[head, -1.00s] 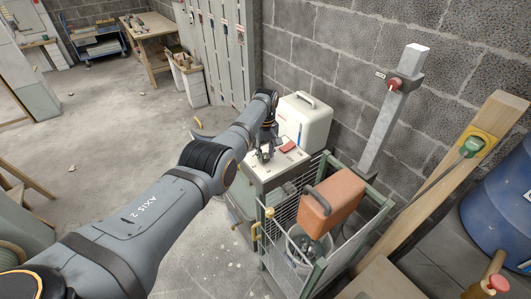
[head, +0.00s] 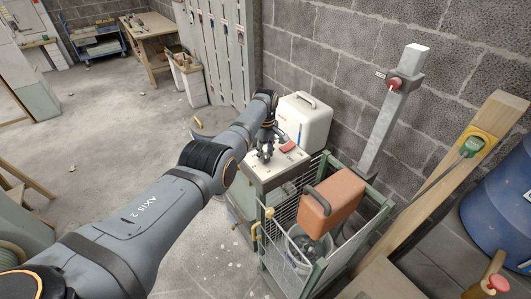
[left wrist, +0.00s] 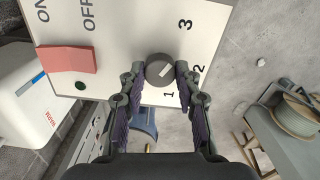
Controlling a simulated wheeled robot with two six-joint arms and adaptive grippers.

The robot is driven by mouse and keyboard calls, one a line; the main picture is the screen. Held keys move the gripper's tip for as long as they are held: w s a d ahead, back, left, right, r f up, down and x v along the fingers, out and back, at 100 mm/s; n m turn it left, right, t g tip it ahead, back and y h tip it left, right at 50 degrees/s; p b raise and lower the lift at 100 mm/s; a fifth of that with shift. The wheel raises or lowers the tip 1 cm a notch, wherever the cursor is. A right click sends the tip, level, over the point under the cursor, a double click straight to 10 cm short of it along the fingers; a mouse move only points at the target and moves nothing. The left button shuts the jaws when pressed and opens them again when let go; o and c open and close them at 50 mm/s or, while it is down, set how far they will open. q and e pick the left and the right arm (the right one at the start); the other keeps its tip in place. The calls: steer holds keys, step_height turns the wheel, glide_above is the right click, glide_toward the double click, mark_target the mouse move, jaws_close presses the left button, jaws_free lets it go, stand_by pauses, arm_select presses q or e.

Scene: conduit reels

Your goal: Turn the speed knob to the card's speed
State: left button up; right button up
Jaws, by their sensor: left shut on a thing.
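The dark round speed knob (left wrist: 156,66) sits on a pale panel (left wrist: 120,35) in the left wrist view, with a short white mark on its face. The printed 1, 2 and 3 lie around its lower and right sides. The mark slants from lower left to upper right. My left gripper (left wrist: 160,78) is shut on the knob, one finger on each side. In the head view the left gripper (head: 265,151) is over the panel top, and the knob is hidden there. I cannot make out a speed card. My right gripper is not in view.
A red rocker switch (left wrist: 67,60) by ON and OFF and a green round spot are on the same panel. A white case (head: 303,122) stands behind it. Floor at left is open.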

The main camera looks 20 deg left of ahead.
mark_target(266, 155)
arm_select(q)
steer(key=shift+w+r, duration=0.1)
steer(key=o, duration=1.2)
steer(key=shift+c, duration=0.2)
step_height(266, 155, up, 12)
